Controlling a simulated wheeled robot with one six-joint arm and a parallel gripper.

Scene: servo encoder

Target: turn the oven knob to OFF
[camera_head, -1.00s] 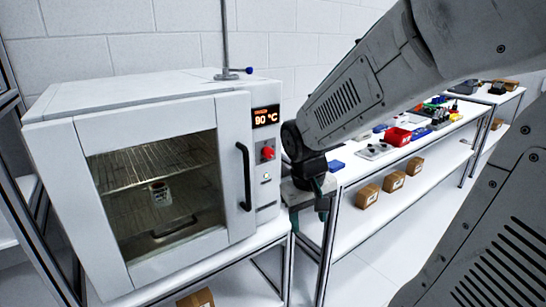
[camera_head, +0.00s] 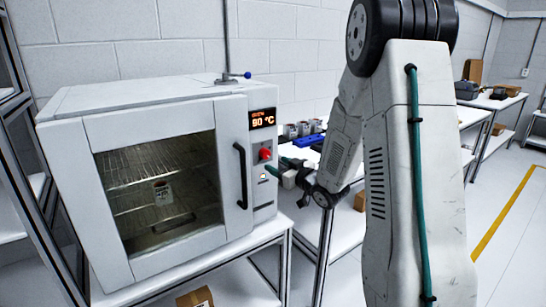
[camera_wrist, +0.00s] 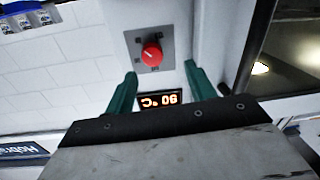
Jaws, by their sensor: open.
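The white oven (camera_head: 155,190) stands on a bench at the left in the head view, its door closed. Its red knob (camera_head: 265,154) is on the front panel right of the door handle, below a lit display (camera_head: 262,119) reading 90 °C. In the wrist view the red knob (camera_wrist: 152,54) sits on a grey plate, with the display (camera_wrist: 159,99) upside down. My gripper (camera_wrist: 160,82) is open and empty. Its two green fingers point toward the panel, one on each side of the display, apart from the knob. In the head view my gripper (camera_head: 272,171) is close to the panel just below the knob.
The black door handle (camera_head: 242,176) is just left of the knob. Benches with several small items (camera_head: 300,130) extend to the right.

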